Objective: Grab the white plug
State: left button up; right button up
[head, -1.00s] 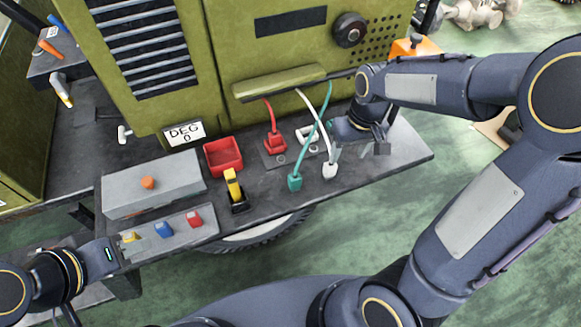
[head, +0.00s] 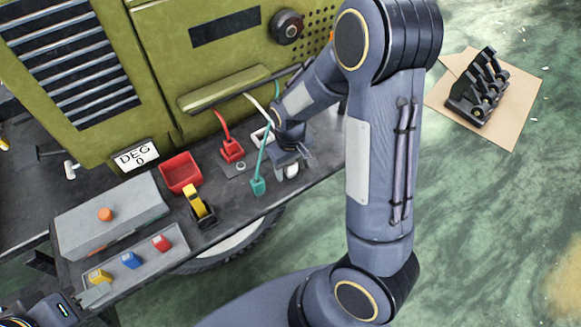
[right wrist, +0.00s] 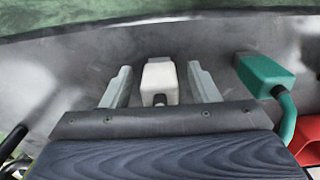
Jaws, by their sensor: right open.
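The white plug (head: 292,171) stands near the front edge of the dark shelf, partly hidden by my right gripper (head: 288,160) in the head view. In the right wrist view the white plug (right wrist: 160,82) sits between the two fingers of my right gripper (right wrist: 160,74). The fingers are open, with a gap on each side of the plug. The white cable runs up from the plug behind my arm. My left gripper (head: 95,294) is at the lower left, by the grey tray; its jaw opening is unclear.
A teal plug (head: 258,186) stands close to the left of the white plug; it also shows in the right wrist view (right wrist: 262,72). A red plug (head: 232,150), a red bin (head: 181,174) and a yellow-black device (head: 199,205) are farther left. The green cabinet (head: 160,50) rises behind.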

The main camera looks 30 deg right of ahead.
jog(key=c, duration=1.1)
jog(key=shift+o, duration=0.2)
jog(key=shift+r, duration=0.1)
